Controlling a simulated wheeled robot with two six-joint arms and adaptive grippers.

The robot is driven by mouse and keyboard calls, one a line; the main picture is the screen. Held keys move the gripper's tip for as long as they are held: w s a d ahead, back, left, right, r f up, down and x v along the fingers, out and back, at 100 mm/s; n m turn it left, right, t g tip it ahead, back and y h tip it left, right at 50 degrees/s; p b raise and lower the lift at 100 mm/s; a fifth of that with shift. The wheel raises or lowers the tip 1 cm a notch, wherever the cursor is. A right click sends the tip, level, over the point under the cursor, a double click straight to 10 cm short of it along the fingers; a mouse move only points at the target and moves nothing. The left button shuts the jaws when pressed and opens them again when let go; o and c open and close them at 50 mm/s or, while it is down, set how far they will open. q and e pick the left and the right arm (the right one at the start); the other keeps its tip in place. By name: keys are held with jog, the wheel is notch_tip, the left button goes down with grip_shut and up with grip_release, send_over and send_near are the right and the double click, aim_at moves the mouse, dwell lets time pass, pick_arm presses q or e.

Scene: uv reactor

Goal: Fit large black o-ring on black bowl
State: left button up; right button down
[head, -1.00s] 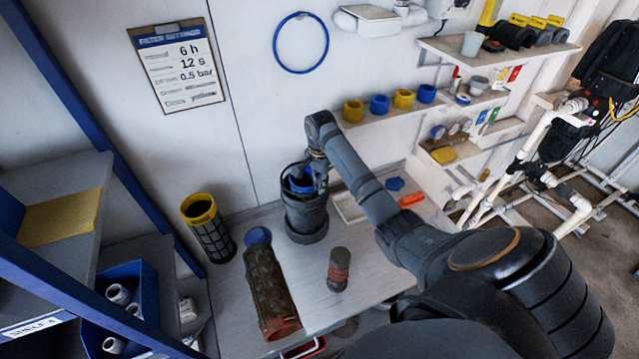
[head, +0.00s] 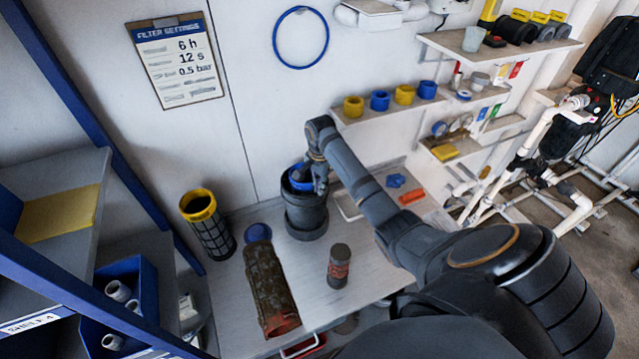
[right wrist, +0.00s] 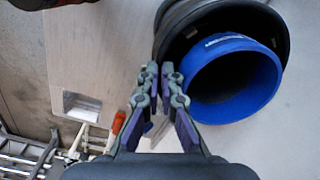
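The black bowl (head: 306,218) stands upright on the bench, with a blue cylindrical part (head: 296,182) inside its mouth. In the right wrist view the bowl's dark rim (right wrist: 178,22) surrounds the blue part (right wrist: 258,58). My right gripper (head: 318,185) is at the bowl's mouth, partly covering its right side. In the right wrist view its fingertips (right wrist: 160,70) are nearly together beside the left edge of the rim; I cannot tell whether they touch it. Nothing shows clearly between them. I cannot make out a large black o-ring. My left gripper is out of view.
A yellow-topped mesh filter (head: 208,226) stands left of the bowl. A brown, dirty filter (head: 269,290) lies in front. A small dark cylinder (head: 339,266) stands nearby. A blue ring (head: 301,38) hangs on the wall. A shelf (head: 390,105) holds yellow and blue rings.

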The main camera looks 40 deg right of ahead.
jog(key=c, duration=1.4)
grip_release()
jog(key=shift+c, duration=0.2)
jog(key=shift+r, duration=0.15)
notch_tip(320, 180, up, 7)
jog(key=shift+r, duration=0.15)
jog(key=shift+s, duration=0.1)
